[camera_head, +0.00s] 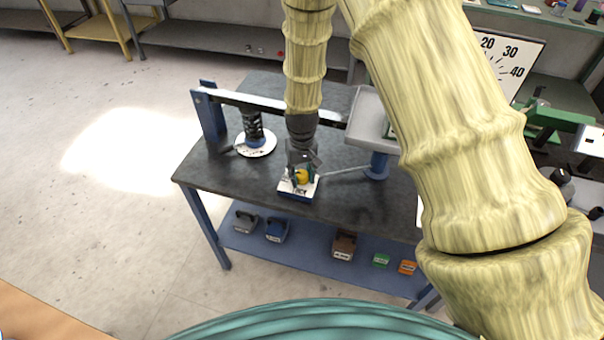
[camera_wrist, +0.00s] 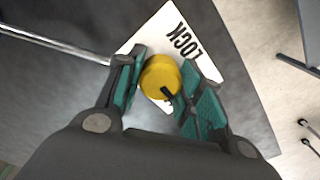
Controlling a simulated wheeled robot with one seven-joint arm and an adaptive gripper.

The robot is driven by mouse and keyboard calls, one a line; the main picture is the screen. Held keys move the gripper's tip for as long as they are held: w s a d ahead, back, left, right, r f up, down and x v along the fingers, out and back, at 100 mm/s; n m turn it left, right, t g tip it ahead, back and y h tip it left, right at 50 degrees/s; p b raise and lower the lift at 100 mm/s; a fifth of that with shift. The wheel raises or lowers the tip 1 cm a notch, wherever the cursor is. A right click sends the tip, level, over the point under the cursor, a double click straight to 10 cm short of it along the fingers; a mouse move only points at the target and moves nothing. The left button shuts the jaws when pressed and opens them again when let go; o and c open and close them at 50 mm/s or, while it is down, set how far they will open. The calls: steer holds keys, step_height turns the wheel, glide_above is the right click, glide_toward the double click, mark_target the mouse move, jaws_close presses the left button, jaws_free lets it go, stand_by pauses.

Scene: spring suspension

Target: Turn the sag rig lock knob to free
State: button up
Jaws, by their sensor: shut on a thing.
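The yellow lock knob (camera_wrist: 160,78) sits on a white plate (camera_wrist: 203,50) lettered "LOCK" in the wrist view. The knob has a dark pointer mark on its lower right side. My gripper (camera_wrist: 162,82) is shut on the knob, with one teal-padded finger on each side. In the head view my gripper (camera_head: 302,170) points down over the small plate (camera_head: 297,192) at the table's front edge, and the yellow knob (camera_head: 301,177) shows between the fingers. Part of the plate's lettering is hidden behind the knob and the fingers.
The sag rig stands on the dark table (camera_head: 225,178), with a long bar (camera_head: 262,101), a dark spring (camera_head: 252,125) on a white dial, and a grey tray (camera_head: 366,118). A thin rod (camera_head: 343,171) runs right from the plate. Several labelled weights lie on the blue shelf (camera_head: 310,258) below.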

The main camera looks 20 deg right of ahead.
mark_target(302, 173)
steer(key=shift+w, duration=0.1)
steer(key=o, duration=1)
step_height(302, 173, up, 12)
stand_by(0.4)
stand_by(0.3)
